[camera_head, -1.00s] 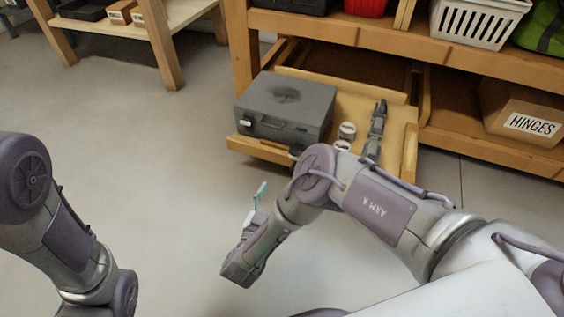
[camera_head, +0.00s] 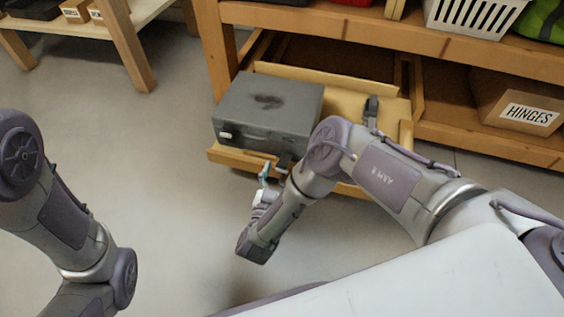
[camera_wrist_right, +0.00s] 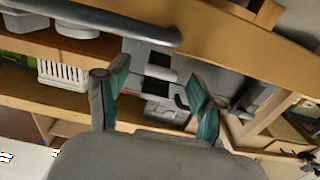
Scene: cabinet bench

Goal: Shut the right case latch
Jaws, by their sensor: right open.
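The grey case (camera_head: 268,105) sits with its lid down in a pulled-out wooden drawer. A pale latch (camera_head: 225,135) shows at the left of its front face. The right latch area (camera_head: 284,158) is dark, small and partly crowded by my right arm. My right gripper (camera_head: 273,171) is just in front of and below the case's front right, apart its teal-tipped fingers. In the right wrist view the fingers (camera_wrist_right: 158,95) are spread with nothing between them, and grey parts lie beyond. Whether they touch the latch cannot be told. My left arm shows, but its gripper does not.
The drawer front (camera_head: 235,160) runs below the case. A dark grey item (camera_head: 371,110) lies in the drawer, partly behind my right arm. A box marked HINGES (camera_head: 525,105) and a white basket (camera_head: 475,15) are on the bench shelves.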

